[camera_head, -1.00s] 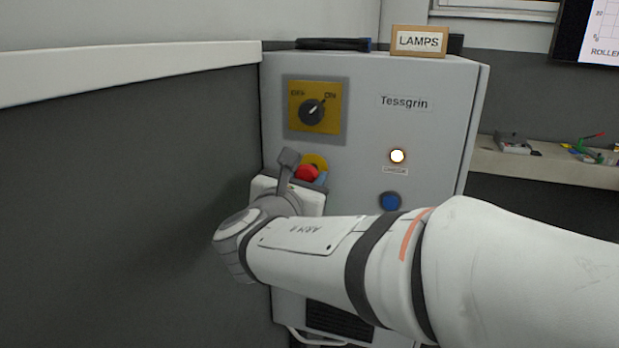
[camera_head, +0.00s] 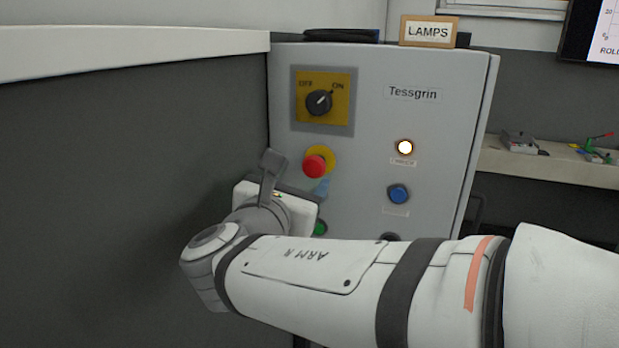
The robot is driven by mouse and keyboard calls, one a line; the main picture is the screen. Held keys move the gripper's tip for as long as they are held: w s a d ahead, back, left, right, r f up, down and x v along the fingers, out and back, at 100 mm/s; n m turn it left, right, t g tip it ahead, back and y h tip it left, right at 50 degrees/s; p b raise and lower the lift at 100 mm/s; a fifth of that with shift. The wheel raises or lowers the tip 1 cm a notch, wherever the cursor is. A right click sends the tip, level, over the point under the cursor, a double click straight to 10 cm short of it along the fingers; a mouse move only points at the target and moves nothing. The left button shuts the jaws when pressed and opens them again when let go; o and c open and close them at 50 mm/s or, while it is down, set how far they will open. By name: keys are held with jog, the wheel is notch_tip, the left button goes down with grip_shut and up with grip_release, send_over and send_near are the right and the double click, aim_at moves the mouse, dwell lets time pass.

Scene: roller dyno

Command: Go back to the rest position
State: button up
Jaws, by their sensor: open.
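My gripper (camera_head: 292,193) is at the end of my white arm, in front of the lower left of a grey control cabinet (camera_head: 455,120). A dark grey upright piece stands on its wrist. The gripper is open, but its fingers are mostly hidden behind the white hand. It is below and left of the red mushroom button (camera_head: 314,166) on its yellow plate, apart from it in the picture. The rotary switch (camera_head: 319,102) on a yellow plate points towards ON.
A white lamp (camera_head: 404,147) is lit, with a blue button (camera_head: 398,194) below it. A green button (camera_head: 319,228) is partly covered by my gripper. A dark wall with a white ledge (camera_head: 130,52) stands close on the left. A LAMPS box (camera_head: 430,31) sits on the cabinet.

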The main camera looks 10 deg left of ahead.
jog(key=shift+s+a, duration=0.1)
jog(key=shift+s, duration=0.75)
jog(key=d+f+m+g+h, duration=0.2)
jog(key=d+f+m+g, duration=0.15)
jog(key=d, duration=0.45)
jog(key=w+d+f+m+g+h, duration=0.1)
jog(key=d+f+m+g, duration=0.2)
jog(key=d+f+m, duration=0.3)
jog(key=d+f+m+g+h, duration=0.2)
jog(key=d+f+m+g, duration=0.15)
jog(key=d, duration=0.55)
jog(key=s+d+f+m+g+y, duration=0.2)
jog(key=s+d+f+m+y, duration=0.1)
jog(key=m, duration=0.7)
jog(key=s+d+f+m+g+y, duration=0.2)
jog(key=s+d+f+m, duration=0.3)
jog(key=m, duration=0.5)
jog(key=s+f+y, duration=0.1)
jog(key=s+f, duration=0.1)
jog(key=s, duration=0.1)
jog(key=shift+s+d+m+g, duration=0.3)
jog(key=shift+s+d+g, duration=0.1)
